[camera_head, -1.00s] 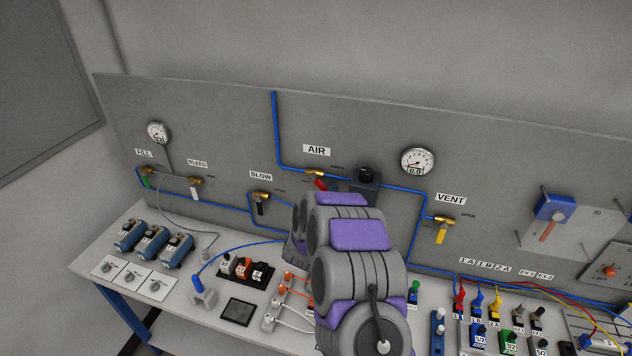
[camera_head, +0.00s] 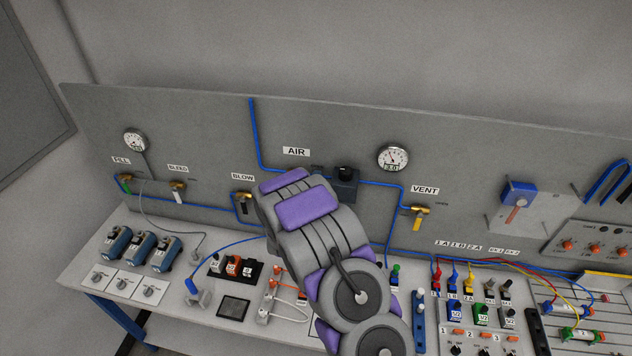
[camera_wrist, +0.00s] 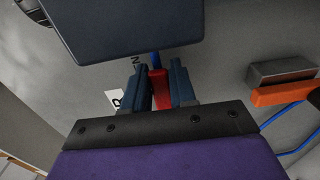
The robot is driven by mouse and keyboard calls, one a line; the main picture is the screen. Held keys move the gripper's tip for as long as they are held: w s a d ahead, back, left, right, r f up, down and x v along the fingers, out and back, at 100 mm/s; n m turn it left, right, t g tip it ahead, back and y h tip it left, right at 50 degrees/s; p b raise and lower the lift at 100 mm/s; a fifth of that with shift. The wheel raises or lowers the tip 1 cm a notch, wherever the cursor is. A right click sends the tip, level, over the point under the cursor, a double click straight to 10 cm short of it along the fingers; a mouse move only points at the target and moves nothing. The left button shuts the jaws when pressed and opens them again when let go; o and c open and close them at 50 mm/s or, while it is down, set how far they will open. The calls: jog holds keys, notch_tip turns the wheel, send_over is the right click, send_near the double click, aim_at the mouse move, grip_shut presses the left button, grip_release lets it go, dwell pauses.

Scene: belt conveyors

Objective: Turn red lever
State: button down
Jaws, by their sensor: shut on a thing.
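The red lever (camera_wrist: 159,90) shows in the wrist view between the two dark blue-grey fingers of my gripper (camera_wrist: 161,86). The fingers are shut on it, one on each side. In the head view my arm covers the lever, its valve and my fingertips, below the AIR label (camera_head: 296,152) on the grey panel. A blue pipe runs behind the lever in the wrist view.
A dark box (camera_head: 345,184) sits right of my arm on the panel; a dark block (camera_wrist: 125,28) fills the wrist view's top. The yellow VENT lever (camera_head: 417,223) and black BLOW lever (camera_head: 243,208) flank my arm. The crowded bench (camera_head: 85,265) lies below.

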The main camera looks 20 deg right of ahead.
jog(key=shift+a+n, duration=0.1)
jog(key=shift+n, duration=0.2)
jog(key=c, duration=1.4)
grip_release()
jog(key=o, duration=0.4)
jog(key=shift+w+a, duration=0.1)
jog(key=shift+w, duration=0.05)
jog(key=shift+r, duration=0.1)
jog(key=shift+s+a, duration=0.1)
jog(key=shift+s, duration=0.1)
